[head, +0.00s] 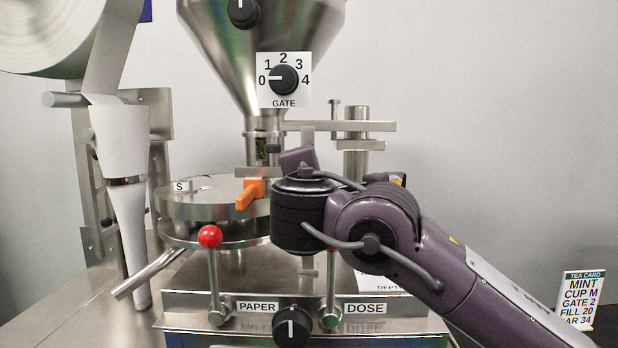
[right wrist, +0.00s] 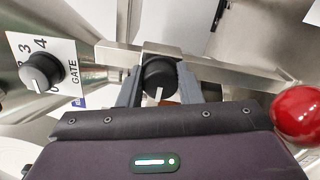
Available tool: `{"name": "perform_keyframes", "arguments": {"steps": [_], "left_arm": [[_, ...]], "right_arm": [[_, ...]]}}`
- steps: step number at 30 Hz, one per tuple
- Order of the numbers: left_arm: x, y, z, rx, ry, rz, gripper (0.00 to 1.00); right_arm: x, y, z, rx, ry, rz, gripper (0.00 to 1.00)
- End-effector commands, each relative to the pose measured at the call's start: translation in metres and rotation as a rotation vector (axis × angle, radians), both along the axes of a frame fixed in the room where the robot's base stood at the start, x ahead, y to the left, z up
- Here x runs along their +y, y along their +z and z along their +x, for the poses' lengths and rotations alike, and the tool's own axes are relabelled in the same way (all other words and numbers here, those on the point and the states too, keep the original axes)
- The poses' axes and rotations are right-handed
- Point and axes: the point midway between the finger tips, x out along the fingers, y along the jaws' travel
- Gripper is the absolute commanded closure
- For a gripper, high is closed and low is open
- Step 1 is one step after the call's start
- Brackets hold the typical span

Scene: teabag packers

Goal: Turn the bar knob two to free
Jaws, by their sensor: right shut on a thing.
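The bar knob (right wrist: 158,72) is a round black knob on a metal bar, seen in the right wrist view with its white pointer line towards the bottom of the picture. My right gripper (right wrist: 159,82) is shut on this knob, one grey finger on each side. In the head view my purple right wrist (head: 300,210) stands in front of the machine and hides the knob and the fingertips. Any marks around the knob, such as "free", cannot be read. My left gripper is not in view.
The gate knob (head: 284,79) points at 0 on the hopper (head: 262,40); it also shows in the right wrist view (right wrist: 40,71). A red-ball lever (head: 209,237) and an orange handle (head: 249,194) are near my wrist. A tea card (head: 580,300) stands at right.

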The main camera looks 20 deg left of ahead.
Motion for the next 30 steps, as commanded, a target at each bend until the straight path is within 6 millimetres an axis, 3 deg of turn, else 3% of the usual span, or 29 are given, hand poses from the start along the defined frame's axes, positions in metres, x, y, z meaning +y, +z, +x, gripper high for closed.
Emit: {"name": "perform_keyframes", "arguments": {"steps": [1,2,7,17,30], "left_arm": [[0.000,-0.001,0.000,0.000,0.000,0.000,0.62],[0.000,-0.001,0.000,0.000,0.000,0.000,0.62],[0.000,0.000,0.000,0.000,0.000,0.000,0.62],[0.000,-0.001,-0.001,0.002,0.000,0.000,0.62],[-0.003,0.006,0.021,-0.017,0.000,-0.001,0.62]], "right_arm": [[0.002,-0.004,-0.001,0.002,0.003,-0.011,0.91],[0.002,-0.004,-0.001,0.002,0.003,-0.011,0.67],[0.001,-0.003,0.000,0.002,0.002,-0.007,0.47],[0.000,-0.002,-0.004,0.002,0.001,-0.002,0.47],[-0.017,-0.003,-0.068,0.003,0.005,-0.003,0.47]]}}
